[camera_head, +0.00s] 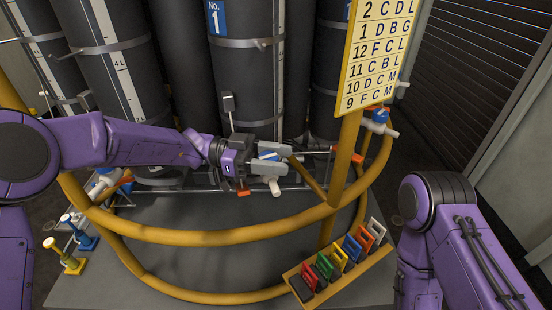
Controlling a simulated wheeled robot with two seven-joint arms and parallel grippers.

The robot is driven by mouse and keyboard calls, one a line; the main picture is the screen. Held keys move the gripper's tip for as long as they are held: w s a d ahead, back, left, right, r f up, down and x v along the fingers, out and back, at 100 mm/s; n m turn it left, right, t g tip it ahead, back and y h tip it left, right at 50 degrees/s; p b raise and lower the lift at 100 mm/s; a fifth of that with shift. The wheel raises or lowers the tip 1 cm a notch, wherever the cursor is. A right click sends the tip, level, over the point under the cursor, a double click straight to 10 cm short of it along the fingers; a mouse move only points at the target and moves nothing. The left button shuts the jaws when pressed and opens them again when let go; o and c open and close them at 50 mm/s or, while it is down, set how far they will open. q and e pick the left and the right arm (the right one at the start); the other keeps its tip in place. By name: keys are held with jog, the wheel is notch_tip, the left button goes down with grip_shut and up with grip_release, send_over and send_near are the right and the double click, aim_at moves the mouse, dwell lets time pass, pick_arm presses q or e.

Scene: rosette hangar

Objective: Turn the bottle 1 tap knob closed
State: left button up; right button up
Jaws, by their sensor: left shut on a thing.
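Bottle 1 (243,75) is a tall dark cylinder with a blue "No. 1" label, upright at the back centre. Its tap is low at the front, with a pale spout (276,187) pointing down. My left gripper (277,157) reaches in from the left in front of the bottle's foot. Its grey fingers are shut on the small blue tap knob (268,156), which shows only partly between them. The knob's exact angle is hard to tell. My right arm stands at the lower right; its gripper is out of view.
A yellow rail (215,237) curves in front of the bottles, with a post and a code board (376,55) to the right. A wooden rack (340,277) of coloured tags sits at the front. Blue and yellow pieces (72,262) stand at the left. Other dark bottles flank bottle 1.

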pick_arm(q)
jog(key=shift+r, duration=0.15)
jog(key=o, duration=1)
jog(key=shift+c, duration=0.2)
jog(key=shift+w+a, duration=0.15)
jog(key=shift+a, duration=0.15)
jog(key=b+v, duration=0.2)
jog(key=v, duration=0.4)
jog(key=shift+a, duration=0.4)
